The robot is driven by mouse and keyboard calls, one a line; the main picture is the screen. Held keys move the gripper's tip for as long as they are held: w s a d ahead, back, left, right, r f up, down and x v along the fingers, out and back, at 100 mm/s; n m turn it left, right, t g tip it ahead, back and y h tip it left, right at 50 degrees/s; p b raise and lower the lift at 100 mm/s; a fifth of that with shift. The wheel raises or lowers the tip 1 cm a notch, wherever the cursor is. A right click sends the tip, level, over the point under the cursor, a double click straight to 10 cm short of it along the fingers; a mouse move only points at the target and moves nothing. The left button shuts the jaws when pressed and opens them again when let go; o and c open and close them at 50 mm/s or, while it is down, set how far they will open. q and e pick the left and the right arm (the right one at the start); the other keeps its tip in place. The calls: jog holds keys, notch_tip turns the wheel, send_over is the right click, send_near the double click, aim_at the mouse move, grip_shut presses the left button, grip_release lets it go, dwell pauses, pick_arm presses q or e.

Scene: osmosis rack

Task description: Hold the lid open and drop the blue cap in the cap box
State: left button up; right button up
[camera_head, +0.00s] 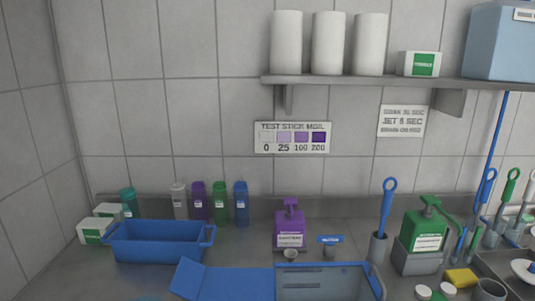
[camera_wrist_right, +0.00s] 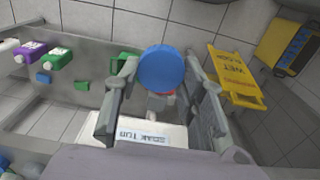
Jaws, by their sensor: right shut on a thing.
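My right gripper (camera_wrist_right: 162,80) shows in the right wrist view, its two fingers closed on either side of a round blue cap (camera_wrist_right: 162,68). The cap is held up between the fingertips with its flat face toward the camera. In the head view, a blue lid panel (camera_head: 232,284) lies at the bottom edge, beside an open grey compartment box (camera_head: 320,268) with a blue right edge. I cannot tell for sure which container is the cap box. Neither gripper shows in the head view, and my left gripper is in no view.
A blue bin (camera_head: 160,250) stands at the left of the counter, near several bottles. A purple dispenser (camera_head: 289,225) and a green one (camera_head: 425,232) stand behind and right of the box. The wrist view shows a white tub (camera_wrist_right: 150,138) below and a yellow floor sign (camera_wrist_right: 232,78) at right.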

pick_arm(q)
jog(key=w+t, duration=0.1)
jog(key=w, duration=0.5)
pick_arm(e)
jog(key=shift+w+f, duration=0.15)
jog(key=shift+f, duration=0.15)
jog(key=w+a+r+y+b, duration=0.2)
jog(key=w+a+r, duration=0.2)
jog(key=w+r, duration=0.8)
jog(key=w+a+r+y+b, duration=0.1)
jog(key=w+a+r, duration=0.45)
jog(key=w, duration=0.95)
pick_arm(q)
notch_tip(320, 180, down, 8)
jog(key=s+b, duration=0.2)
jog(key=b, duration=0.2)
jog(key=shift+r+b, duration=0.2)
jog(key=shift+b, duration=0.2)
pick_arm(e)
jog(key=w+f, duration=0.1)
jog(key=f, duration=0.2)
jog(key=w+f, duration=0.1)
jog(key=shift+w+f, duration=0.3)
jog(key=shift+w, duration=0.05)
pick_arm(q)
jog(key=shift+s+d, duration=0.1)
